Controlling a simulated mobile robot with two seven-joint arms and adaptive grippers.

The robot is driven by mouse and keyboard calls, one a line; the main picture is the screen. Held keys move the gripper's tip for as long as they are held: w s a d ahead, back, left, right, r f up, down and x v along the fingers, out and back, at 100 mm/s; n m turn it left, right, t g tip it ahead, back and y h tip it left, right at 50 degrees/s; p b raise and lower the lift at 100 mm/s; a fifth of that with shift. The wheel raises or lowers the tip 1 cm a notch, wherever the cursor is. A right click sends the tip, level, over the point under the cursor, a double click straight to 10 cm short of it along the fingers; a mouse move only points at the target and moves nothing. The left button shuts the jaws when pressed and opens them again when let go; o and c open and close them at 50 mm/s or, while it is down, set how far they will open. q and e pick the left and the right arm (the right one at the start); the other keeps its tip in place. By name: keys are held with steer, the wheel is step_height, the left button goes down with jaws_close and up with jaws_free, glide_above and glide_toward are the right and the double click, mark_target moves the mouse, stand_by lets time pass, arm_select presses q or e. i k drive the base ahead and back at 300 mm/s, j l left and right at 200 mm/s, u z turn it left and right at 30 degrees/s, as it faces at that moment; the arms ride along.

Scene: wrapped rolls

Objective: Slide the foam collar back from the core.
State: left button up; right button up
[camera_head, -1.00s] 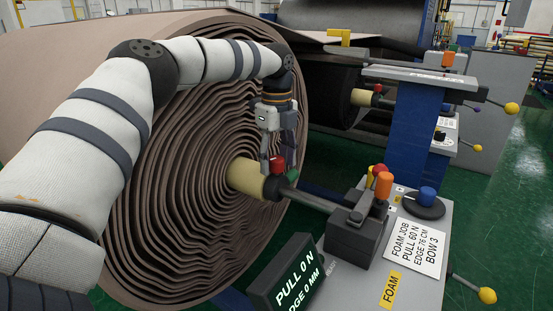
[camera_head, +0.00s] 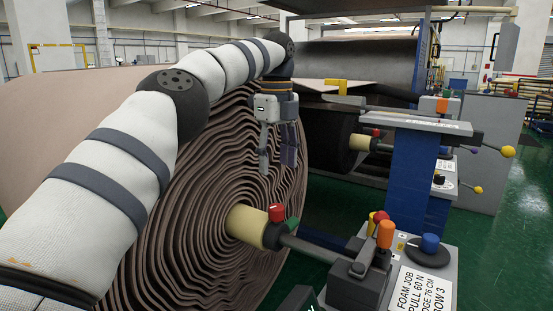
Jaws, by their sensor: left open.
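The pale yellow foam collar (camera_head: 243,224) sits around the core at the centre of the big brown wound roll (camera_head: 190,215). A dark fitting with a red knob (camera_head: 276,212) and a green knob (camera_head: 292,224) is at the collar's outer end, where a metal shaft (camera_head: 313,249) runs right to the stand. My left gripper (camera_head: 277,168) hangs above the collar in front of the roll's end face, fingers pointing down. It is open, empty and apart from the collar. My right gripper is not in view.
A grey stand with orange (camera_head: 385,234) and blue (camera_head: 430,243) knobs and a job card (camera_head: 425,290) is at the lower right. Behind it are a blue post (camera_head: 417,180) and a second, darker roll with its own yellow core end (camera_head: 359,142). Green floor shows between them.

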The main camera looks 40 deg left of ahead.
mark_target(272, 234)
steer(key=k+l, duration=0.55)
steer(key=l, duration=0.15)
steer(key=k+l, duration=0.6)
steer(key=l, duration=0.15)
